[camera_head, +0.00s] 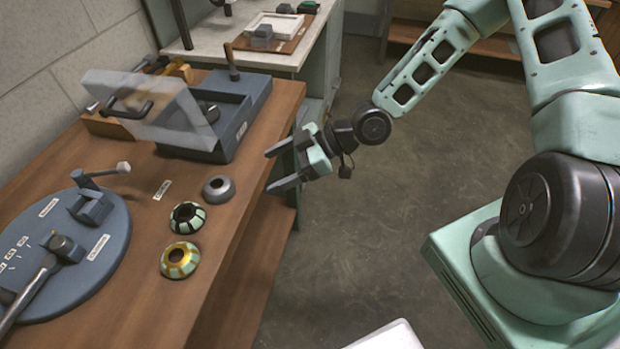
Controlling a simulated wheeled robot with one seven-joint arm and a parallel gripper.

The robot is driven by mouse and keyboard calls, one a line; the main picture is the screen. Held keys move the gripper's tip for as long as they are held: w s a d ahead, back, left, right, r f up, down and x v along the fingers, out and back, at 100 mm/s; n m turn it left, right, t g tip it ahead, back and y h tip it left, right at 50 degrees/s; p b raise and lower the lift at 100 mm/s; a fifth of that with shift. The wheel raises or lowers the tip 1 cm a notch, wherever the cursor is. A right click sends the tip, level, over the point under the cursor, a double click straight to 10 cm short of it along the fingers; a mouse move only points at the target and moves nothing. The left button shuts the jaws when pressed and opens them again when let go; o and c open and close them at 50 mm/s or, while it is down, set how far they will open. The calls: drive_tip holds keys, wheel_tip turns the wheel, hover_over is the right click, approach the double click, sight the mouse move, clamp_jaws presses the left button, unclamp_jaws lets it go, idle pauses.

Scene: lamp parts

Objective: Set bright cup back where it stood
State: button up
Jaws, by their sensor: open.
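Three small round cups with open centres stand in a row near the right edge of the wooden bench (125,285). The farthest is a plain grey metal cup (219,197), the middle is a black cup with pale green patches (187,224), and the nearest is a gold cup with pale green patches (180,270). Which one is called bright is not certain; the gold one looks brightest. My gripper (269,171) is open, with nothing between its fingers. It is near the bench's right edge, to the right of the grey cup and apart from it.
A blue-grey round turntable (105,255) with fixtures and a lever fills the bench's left. A blue box fixture (245,110) with a raised clear guard (150,105) stands behind the cups. A small label (162,190) lies beside them. Open floor (340,260) is at right.

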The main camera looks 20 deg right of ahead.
drive_tip(key=s+r+m+g+h, duration=0.1)
drive_tip(key=s+r+m+h, duration=0.2)
drive_tip(key=s+r+h, duration=0.2)
drive_tip(key=s+r+m+g+h, duration=0.2)
drive_tip(key=s+r+m+h, duration=0.2)
drive_tip(key=s+r, duration=0.7)
drive_tip(key=s+d+h, duration=0.1)
drive_tip(key=s+h, duration=0.1)
drive_tip(key=s, duration=0.3)
drive_tip(key=shift+h, duration=0.3)
drive_tip(key=shift+a, duration=0.1)
